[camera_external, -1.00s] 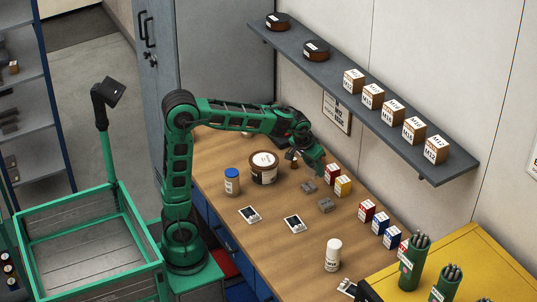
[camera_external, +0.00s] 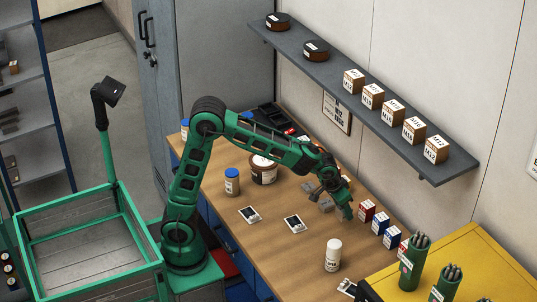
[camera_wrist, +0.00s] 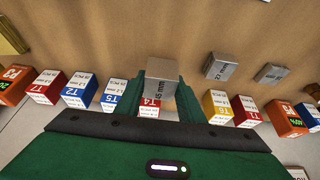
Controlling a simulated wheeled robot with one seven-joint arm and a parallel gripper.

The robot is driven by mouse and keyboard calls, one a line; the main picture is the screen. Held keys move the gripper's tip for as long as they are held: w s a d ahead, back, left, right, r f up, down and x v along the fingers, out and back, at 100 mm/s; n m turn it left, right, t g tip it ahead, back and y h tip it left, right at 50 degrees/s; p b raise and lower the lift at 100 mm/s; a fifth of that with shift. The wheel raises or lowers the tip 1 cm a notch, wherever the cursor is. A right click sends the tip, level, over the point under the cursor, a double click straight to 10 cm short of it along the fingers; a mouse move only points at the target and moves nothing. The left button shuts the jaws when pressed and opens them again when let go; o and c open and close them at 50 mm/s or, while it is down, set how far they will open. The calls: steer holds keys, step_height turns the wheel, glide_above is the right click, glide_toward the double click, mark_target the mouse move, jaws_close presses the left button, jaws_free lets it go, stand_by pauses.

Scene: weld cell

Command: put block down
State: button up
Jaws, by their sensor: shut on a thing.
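My gripper (camera_wrist: 163,92) is shut on a grey metal block (camera_wrist: 162,68), with one finger on either side. A millimetre label is partly readable on the block's side. In the external view my gripper (camera_external: 345,207) is over the right part of the wooden bench, by the row of small boxes; the held block is not clear there. Two other grey metal blocks lie on the bench in the wrist view, one labelled block (camera_wrist: 221,67) and a smaller block (camera_wrist: 270,73) farther right. They also show beside my gripper in the external view, one block (camera_external: 309,187) behind the other (camera_external: 326,205).
Small labelled boxes line the bench, such as a red box (camera_external: 367,209) and a blue box (camera_external: 380,223). A loaded shelf (camera_external: 370,115) hangs above. Bare bench lies in front.

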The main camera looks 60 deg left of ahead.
mark_target(344, 220)
steer(key=shift+d+f, duration=0.3)
steer(key=shift+d, duration=0.15)
steer(key=shift+f, duration=1.95)
steer(key=o, duration=1.2)
steer(key=shift+f, duration=0.1)
